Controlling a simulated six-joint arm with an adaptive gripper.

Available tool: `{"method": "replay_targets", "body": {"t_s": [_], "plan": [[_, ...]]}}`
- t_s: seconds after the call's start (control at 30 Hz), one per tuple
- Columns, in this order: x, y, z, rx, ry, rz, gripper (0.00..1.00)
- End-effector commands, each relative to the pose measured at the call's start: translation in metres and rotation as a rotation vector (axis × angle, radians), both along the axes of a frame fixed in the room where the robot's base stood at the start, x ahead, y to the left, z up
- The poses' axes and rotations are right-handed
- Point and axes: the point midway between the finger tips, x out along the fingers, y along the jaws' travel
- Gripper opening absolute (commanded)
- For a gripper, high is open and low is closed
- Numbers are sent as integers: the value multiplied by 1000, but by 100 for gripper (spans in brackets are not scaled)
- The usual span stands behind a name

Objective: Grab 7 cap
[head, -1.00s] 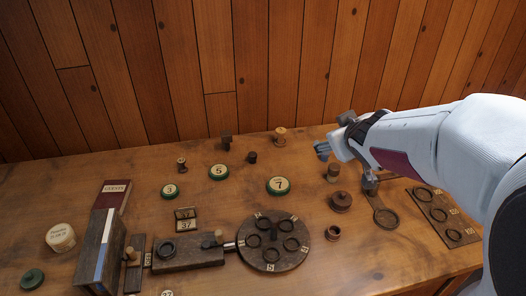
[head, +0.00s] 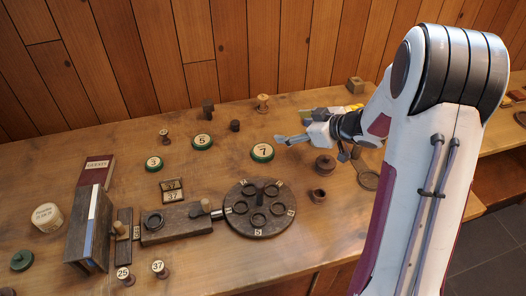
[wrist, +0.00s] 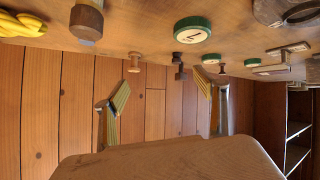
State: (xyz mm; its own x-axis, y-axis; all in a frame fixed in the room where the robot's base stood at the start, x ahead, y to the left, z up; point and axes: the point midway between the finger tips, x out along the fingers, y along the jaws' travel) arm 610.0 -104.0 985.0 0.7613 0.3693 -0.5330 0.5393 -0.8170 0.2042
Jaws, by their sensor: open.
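The 7 cap (head: 262,152) is a round cap with a green rim and a pale face marked 7. It lies flat on the wooden table right of the middle, and shows upside down in the wrist view (wrist: 192,30). My gripper (head: 284,138) is open and empty. It is just right of the cap and appears to be above the table, apart from the cap. In the wrist view its two fingers (wrist: 163,90) are spread wide with nothing between them. Similar green caps marked 5 (head: 202,141) and 3 (head: 154,163) lie to the left.
A round dark plate with rings (head: 258,228) is in front of the cap. Brown turned pieces (head: 325,166) stand right of it, a pale spool (head: 262,102) behind. Something yellow (head: 355,107) lies beyond my wrist. Bare table lies left of the cap.

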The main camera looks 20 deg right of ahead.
Motion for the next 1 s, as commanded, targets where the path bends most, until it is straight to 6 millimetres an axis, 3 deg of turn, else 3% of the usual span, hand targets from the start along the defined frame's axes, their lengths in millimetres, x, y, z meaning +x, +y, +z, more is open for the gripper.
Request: {"method": "replay_targets", "body": {"t_s": [0.2,0.4,1.0], "plan": [[-15,13,-39,115,41,121,72],[-29,22,-57,189,66,191,72],[-29,29,-64,207,72,211,72]]}}
